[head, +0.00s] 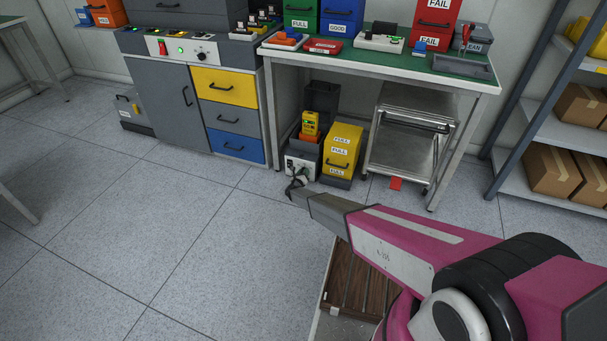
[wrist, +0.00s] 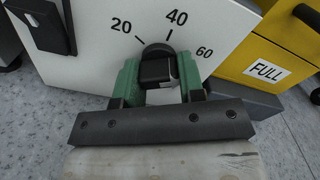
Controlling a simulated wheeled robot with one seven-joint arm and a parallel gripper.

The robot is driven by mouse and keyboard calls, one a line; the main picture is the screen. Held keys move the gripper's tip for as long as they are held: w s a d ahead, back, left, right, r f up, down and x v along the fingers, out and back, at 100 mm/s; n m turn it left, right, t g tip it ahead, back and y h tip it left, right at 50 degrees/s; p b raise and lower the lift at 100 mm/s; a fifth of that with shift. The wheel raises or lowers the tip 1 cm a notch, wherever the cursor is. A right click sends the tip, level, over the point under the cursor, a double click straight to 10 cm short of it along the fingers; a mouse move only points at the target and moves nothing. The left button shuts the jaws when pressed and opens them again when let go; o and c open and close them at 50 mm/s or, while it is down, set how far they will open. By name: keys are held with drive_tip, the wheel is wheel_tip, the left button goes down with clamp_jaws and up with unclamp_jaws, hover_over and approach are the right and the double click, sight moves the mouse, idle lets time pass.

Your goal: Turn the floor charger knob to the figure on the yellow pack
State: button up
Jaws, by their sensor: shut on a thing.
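The floor charger (head: 302,165) is a light box under the green-topped bench; its white face (wrist: 85,70) fills much of the wrist view. The face carries the figures 20, 40 and 60 with tick marks. My gripper (head: 296,184) is at this face, and its green fingers (wrist: 158,85) are shut on the black knob (wrist: 157,50), one on each side. The fingers hide part of the knob, and I cannot tell which figure it points to. A yellow pack (head: 310,124) stands upright in the charger; its figure is too small to read.
A yellow bin (head: 342,148) marked FULL stands just right of the charger, also in the wrist view (wrist: 283,50). A black part (wrist: 45,25) sits on the face's left. A metal cart (head: 412,135) is further right. The floor at left is clear.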

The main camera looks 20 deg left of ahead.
drive_tip(key=shift+s, duration=0.1)
idle(0.4)
drive_tip(key=o, duration=0.9)
drive_tip(key=shift+o, duration=0.2)
